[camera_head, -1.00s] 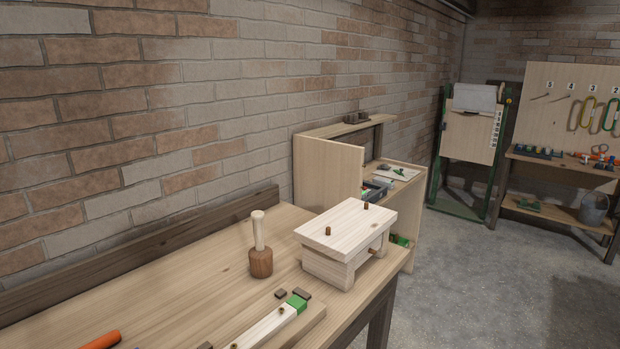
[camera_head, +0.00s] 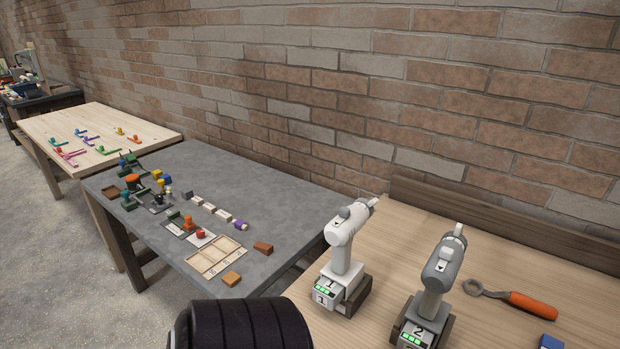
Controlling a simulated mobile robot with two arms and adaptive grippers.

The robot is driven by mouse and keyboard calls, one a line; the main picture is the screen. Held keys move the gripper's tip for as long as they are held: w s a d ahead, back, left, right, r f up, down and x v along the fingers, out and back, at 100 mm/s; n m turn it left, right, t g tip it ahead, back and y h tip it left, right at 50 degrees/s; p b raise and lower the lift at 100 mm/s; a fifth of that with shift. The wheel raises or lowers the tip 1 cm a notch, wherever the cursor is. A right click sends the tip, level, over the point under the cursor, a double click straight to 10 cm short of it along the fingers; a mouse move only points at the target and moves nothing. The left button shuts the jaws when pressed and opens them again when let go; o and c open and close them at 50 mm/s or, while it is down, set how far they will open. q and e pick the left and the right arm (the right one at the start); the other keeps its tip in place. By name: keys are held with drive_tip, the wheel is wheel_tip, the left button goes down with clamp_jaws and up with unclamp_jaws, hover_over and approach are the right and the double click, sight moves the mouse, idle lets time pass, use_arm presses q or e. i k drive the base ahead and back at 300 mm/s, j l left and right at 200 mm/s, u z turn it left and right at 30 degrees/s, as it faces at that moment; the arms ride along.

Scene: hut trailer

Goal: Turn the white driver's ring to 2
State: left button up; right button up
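The white driver (camera_head: 342,242) stands upright in a dark holder on the wooden bench, with its nose pointing up and to the right. Its ring (camera_head: 358,211) is a grey band near the nose, too small to read a setting on. Its base carries the number 1 and green lights. A grey driver (camera_head: 439,272) stands to its right, marked 2. Neither of my grippers shows in this view. A black ribbed part of my arm is at the bottom edge, left of the white driver.
An orange-handled wrench (camera_head: 512,296) lies right of the drivers. A blue item (camera_head: 550,341) is at the bottom right. A grey table (camera_head: 285,205) with coloured blocks and a compartment tray (camera_head: 217,257) stands to the left. A brick wall is behind. The bench behind the drivers is clear.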

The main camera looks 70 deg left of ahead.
sight(369, 204)
drive_tip(key=u, duration=1.85)
